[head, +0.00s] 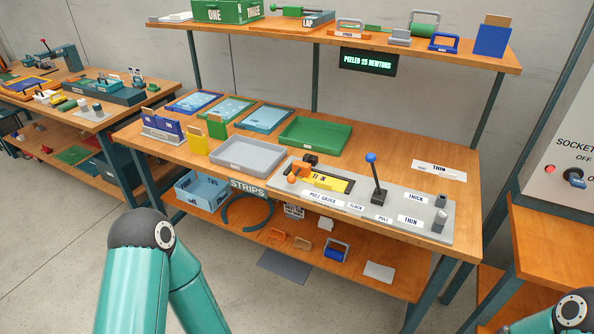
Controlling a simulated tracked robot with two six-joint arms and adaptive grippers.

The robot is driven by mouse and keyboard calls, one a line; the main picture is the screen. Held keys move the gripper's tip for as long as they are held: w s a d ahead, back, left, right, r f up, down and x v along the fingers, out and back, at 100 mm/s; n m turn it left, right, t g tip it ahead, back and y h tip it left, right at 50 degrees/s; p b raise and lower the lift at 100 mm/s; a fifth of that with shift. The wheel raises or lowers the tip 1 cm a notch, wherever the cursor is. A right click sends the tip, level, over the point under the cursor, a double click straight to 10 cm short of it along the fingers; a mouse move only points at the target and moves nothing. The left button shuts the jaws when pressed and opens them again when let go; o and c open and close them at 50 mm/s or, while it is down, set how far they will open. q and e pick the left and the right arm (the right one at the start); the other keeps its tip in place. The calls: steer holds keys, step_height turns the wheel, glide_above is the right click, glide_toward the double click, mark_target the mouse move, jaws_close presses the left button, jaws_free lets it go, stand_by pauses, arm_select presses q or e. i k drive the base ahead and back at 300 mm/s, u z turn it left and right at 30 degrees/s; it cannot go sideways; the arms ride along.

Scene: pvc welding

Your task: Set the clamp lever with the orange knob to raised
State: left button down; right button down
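The orange-knobbed clamp lever (292,180) is small in the head view, at the left end of a grey gauge plate (342,205) on the main bench. Its knob sits low, beside an orange and black clamp body (304,168); the exact lever angle is too small to tell. A yellow and black gauge (330,181) lies just right of it. Neither gripper is in view. Only teal links of my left arm show at the lower left, and a bit of my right arm at the lower right corner. Both show apart from the clamp.
A blue-knobbed lever (376,178) stands upright on the same plate, right of the clamp. A grey tray (248,166) and a green tray (315,146) lie left and behind. A shelf (330,41) overhangs the back. A socket panel (562,170) stands at right.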

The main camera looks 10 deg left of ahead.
mark_target(301, 168)
steer(key=u, duration=1.15)
steer(key=i, duration=0.15)
steer(key=z, duration=2.95)
steer(key=k, duration=0.95)
steer(key=u, duration=2.25)
steer(key=k, duration=0.1)
steer(key=z, duration=0.8)
steer(key=i, duration=1.05)
